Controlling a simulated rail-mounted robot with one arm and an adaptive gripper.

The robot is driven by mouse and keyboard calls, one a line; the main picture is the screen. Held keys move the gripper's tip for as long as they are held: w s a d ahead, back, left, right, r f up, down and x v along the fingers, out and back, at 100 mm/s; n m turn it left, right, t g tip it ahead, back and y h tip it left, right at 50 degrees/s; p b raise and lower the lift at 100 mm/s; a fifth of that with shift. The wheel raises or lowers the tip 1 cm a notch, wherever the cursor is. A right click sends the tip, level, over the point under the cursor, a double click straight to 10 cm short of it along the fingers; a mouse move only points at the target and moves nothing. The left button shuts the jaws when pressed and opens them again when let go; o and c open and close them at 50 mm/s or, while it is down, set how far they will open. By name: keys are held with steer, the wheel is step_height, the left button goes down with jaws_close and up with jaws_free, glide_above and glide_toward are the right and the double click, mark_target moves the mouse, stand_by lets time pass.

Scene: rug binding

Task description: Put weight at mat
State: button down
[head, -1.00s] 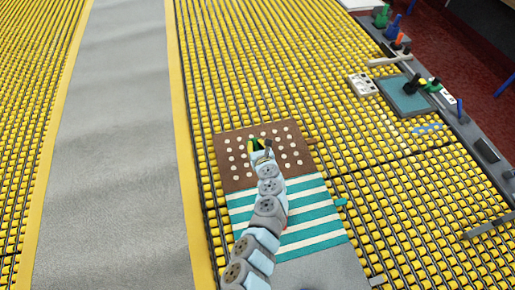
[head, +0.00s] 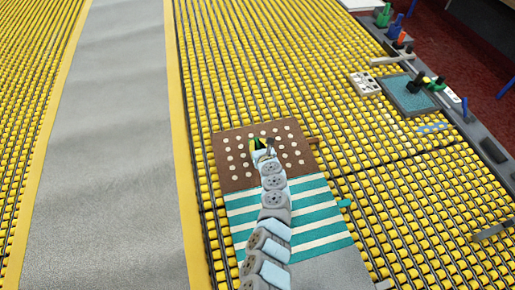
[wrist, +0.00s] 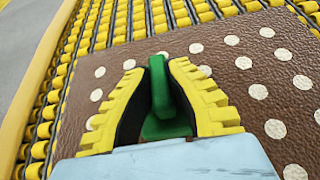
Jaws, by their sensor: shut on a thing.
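My gripper (wrist: 160,85) has ridged yellow fingers with black inner pads, closed on a green weight (wrist: 160,95) with an upright grip and a wider base. The base is partly hidden by the wrist. In the head view my gripper (head: 263,143) is over a brown mat with cream dots (head: 236,182), which also fills much of the wrist view (wrist: 225,62). I cannot tell whether the weight touches the mat.
A teal and white striped mat (head: 318,212) lies in front of the brown one, under my arm. Yellow rollers surround them. At the upper right, a blue-grey square pad (head: 408,100) has a dark item (head: 415,85) on it, and a ledge holds several coloured tools.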

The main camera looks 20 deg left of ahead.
steer(key=shift+f, duration=0.65)
steer(key=shift+f+b, duration=0.1)
steer(key=shift+b, duration=0.2)
steer(key=c, duration=1.2)
jaws_free()
steer(key=shift+s+r+p, duration=0.1)
steer(key=shift+r+p, duration=0.15)
steer(key=shift+p, duration=0.05)
steer(key=p+v, duration=0.2)
steer(key=shift+s+d+r, duration=0.15)
steer(key=shift+s+d, duration=0.1)
steer(key=shift+p+v, duration=0.75)
steer(key=shift+v, duration=0.95)
steer(key=shift+s+d+r, duration=0.1)
steer(key=shift+s+d, duration=0.15)
steer(key=shift+s, duration=0.05)
steer(key=shift+p+v, duration=0.4)
steer(key=shift+v, duration=2)
